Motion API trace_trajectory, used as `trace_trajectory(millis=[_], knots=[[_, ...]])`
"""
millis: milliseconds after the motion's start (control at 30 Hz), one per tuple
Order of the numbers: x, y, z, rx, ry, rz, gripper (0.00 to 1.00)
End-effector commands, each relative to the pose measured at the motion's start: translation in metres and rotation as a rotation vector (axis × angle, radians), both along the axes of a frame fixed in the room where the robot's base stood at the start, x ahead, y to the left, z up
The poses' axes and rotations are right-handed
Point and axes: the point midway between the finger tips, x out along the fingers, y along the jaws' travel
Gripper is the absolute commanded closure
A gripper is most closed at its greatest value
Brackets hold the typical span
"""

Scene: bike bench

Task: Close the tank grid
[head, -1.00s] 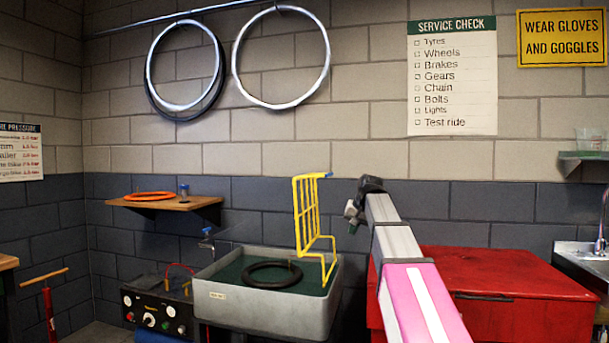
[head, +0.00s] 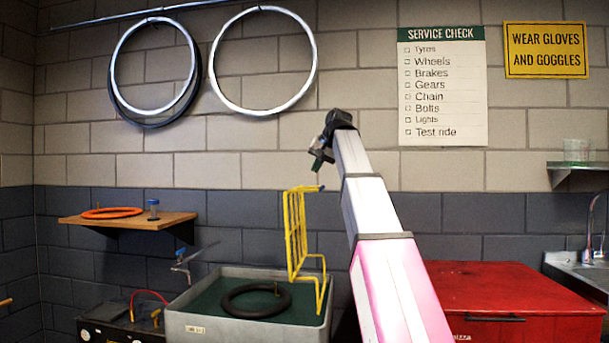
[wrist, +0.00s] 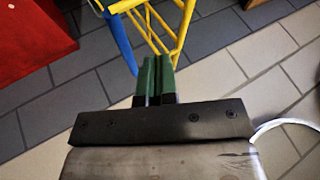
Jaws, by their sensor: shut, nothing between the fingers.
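The yellow tank grid (head: 295,235) stands upright, open, at the right side of the grey tank (head: 245,328). A dark inner tube (head: 256,301) lies in the tank on a green surface. My gripper (head: 321,158) is above the grid's top edge and slightly to its right. In the wrist view my gripper (wrist: 155,68) shows two green fingers pressed together with nothing between them. The yellow grid bars (wrist: 165,25) and a blue part (wrist: 118,35) are just beyond the fingertips. I cannot tell whether the fingers touch the grid.
A red chest (head: 510,290) stands right of the tank. A wooden shelf (head: 130,220) with an orange ring and small bottle is on the wall at left. A tap (head: 182,262) stands behind the tank's left side. A sink (head: 585,270) is at far right.

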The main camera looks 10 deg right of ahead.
Motion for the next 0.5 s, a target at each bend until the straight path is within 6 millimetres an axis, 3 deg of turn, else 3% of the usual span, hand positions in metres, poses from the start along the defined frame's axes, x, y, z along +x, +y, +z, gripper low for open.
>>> trace_trajectory(millis=[500], knots=[[0.043,0.035,-0.074,-0.001,0.001,0.002,1.0]])
